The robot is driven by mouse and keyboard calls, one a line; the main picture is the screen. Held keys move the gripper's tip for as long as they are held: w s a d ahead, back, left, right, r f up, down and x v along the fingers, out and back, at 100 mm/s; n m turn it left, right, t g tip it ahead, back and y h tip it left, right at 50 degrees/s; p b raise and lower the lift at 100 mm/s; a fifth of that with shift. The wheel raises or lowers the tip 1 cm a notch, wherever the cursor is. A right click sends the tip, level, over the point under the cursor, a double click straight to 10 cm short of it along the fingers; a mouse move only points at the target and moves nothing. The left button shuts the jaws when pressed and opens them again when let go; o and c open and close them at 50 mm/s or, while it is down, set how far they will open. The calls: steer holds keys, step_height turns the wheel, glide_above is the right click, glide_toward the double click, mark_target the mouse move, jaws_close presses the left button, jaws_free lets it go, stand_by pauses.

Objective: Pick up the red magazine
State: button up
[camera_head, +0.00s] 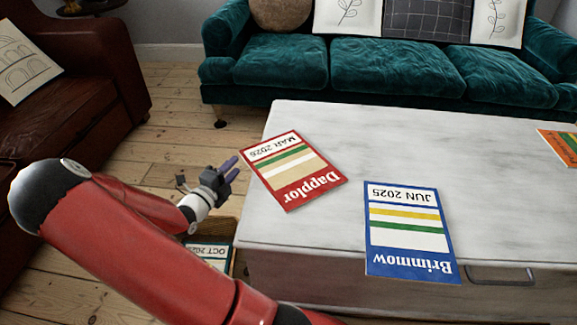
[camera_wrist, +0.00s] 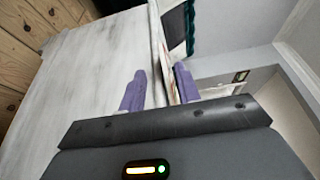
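The red magazine (camera_head: 293,169), titled Dapplor, lies flat on the grey-white table (camera_head: 330,240), its left corner sticking out over the left edge. My gripper (camera_head: 234,168) is just left of that corner, its purple fingers pointing at it. In the wrist view my gripper (camera_wrist: 160,84) has its fingers apart. A thin edge of the magazine (camera_wrist: 168,62) shows between them, closer to the right finger; I cannot tell whether it touches.
A blue magazine (camera_head: 408,228) lies right of the red one, and an orange one (camera_head: 562,145) at the table's far right. Another magazine (camera_head: 212,255) lies low beside the table, partly behind my arm. A teal sofa (camera_head: 390,70) stands behind; a brown leather seat (camera_head: 60,110) stands left.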

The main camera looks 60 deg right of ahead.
mark_target(246, 151)
steer(key=d, duration=0.5)
steer(key=w+d, duration=0.1)
steer(key=d, duration=0.2)
steer(key=shift+r+b, duration=0.2)
steer(key=shift+b, duration=0.2)
steer(key=shift+a, duration=0.1)
jaws_close()
